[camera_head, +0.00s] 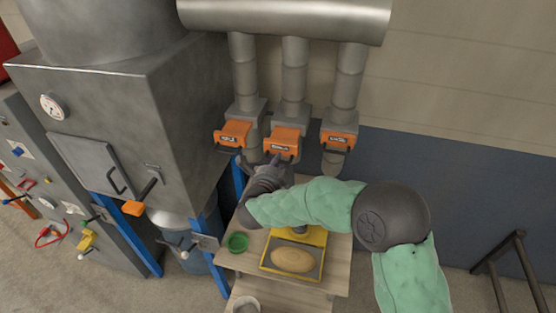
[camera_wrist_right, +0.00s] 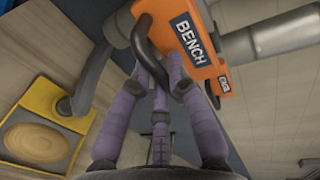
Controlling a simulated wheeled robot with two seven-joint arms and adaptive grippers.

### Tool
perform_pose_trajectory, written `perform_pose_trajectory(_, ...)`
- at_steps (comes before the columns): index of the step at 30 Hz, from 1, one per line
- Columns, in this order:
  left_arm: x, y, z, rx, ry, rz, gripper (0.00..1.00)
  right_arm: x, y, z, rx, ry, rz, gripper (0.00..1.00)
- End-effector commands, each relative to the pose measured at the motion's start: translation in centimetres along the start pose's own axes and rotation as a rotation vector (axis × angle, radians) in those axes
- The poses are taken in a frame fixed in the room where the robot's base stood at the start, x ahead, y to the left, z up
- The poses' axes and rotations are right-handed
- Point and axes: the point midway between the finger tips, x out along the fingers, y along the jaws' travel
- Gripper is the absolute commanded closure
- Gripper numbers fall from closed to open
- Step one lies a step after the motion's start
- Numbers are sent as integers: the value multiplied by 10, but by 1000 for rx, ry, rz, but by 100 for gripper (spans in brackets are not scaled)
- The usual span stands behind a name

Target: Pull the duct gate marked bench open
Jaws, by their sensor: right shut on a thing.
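The duct gate marked bench is an orange slide with a dark handle; in the wrist view its plate (camera_wrist_right: 200,35) with the BENCH label fills the upper middle. In the head view the middle orange gate (camera_head: 281,140) sits just above my right gripper (camera_head: 275,168); its label is too small to read surely there. In the wrist view the purple fingers of my right gripper (camera_wrist_right: 162,70) are closed around the dark bar handle (camera_wrist_right: 144,42). The hand partly hides the handle in the head view. My left gripper is not in view.
Two similar orange gates, left (camera_head: 233,134) and right (camera_head: 339,140), flank the middle one closely. Below my arm, a wooden table (camera_head: 335,270) carries a yellow-framed scale (camera_head: 265,263) with an oval wooden piece and a green cup (camera_head: 237,241). A grey collector (camera_head: 110,90) stands left.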

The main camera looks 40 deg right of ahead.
Motion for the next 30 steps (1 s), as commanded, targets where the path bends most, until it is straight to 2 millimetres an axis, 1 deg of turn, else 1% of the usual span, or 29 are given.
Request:
perform_pose_trajectory(2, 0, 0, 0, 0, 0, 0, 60, -1, 4, 1, -5, -3, 6, 100)
perform_pose_trajectory(3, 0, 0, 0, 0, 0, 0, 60, -1, 4, 1, -5, -3, 6, 76)
perform_pose_trajectory(5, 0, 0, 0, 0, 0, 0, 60, -1, 4, 1, -5, -3, 7, 59)
perform_pose_trajectory(6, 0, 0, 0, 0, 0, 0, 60, -1, 4, 1, -5, -3, 6, 57)
perform_pose_trajectory(15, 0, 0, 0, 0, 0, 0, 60, -1, 2, 0, -3, -1, 4, 57)
perform_pose_trajectory(19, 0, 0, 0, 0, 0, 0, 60, -9, 2, 1, -2, -2, 3, 57)
perform_pose_trajectory(23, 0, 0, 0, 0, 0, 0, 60, -28, 2, 1, -3, -5, 2, 57)
perform_pose_trajectory(30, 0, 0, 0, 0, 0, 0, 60, -74, 2, 2, -2, -7, 3, 57)
